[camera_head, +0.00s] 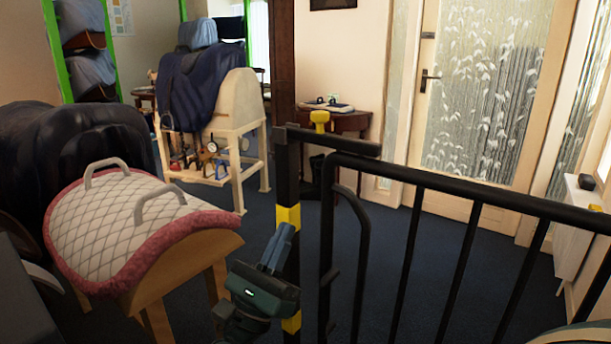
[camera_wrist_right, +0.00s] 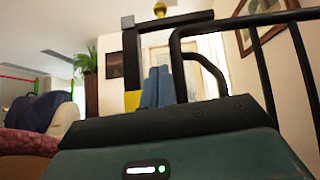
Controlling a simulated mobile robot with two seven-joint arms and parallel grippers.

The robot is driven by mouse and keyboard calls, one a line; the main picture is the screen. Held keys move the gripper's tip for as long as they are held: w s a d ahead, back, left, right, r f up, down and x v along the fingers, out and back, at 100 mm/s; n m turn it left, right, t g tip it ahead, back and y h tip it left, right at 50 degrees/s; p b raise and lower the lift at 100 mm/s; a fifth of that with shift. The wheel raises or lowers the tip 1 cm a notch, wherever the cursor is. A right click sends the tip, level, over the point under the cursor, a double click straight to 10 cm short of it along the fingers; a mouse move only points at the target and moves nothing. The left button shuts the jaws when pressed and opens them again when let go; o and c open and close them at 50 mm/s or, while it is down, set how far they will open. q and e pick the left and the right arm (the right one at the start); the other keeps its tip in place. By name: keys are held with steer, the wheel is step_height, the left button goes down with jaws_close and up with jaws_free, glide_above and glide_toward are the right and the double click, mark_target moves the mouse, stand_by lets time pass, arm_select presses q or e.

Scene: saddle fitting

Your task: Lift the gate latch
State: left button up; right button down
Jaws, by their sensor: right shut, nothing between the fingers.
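The black metal gate (camera_head: 450,202) stands at the right, beside an upright black post with yellow bands (camera_head: 288,216). A short black bar (camera_head: 350,144) runs from the post's top across to the gate's top corner, and a yellow knob (camera_head: 319,118) stands up from it. They look like the latch. The knob (camera_wrist_right: 160,9) and bar (camera_wrist_right: 190,18) also show at the top of the right wrist view. My right gripper (camera_head: 278,248) is shut and empty, pointing up by the post, well below the bar. Its blue-grey fingers (camera_wrist_right: 157,86) show in the wrist view. My left gripper is not in view.
A wooden stand with a quilted white pad with pink trim (camera_head: 125,215) is close on the left. A saddle rack under a dark blue cover (camera_head: 190,85) stands behind. Beyond the gate are open blue carpet (camera_head: 440,265) and a glazed door (camera_head: 480,100).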

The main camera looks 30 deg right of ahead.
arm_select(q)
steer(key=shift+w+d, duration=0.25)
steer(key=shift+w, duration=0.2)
arm_select(e)
steer(key=shift+w+d+f+m+g, duration=0.35)
steer(key=shift+m+g, duration=0.25)
steer(key=shift+m, duration=0.2)
steer(key=shift+r, duration=0.1)
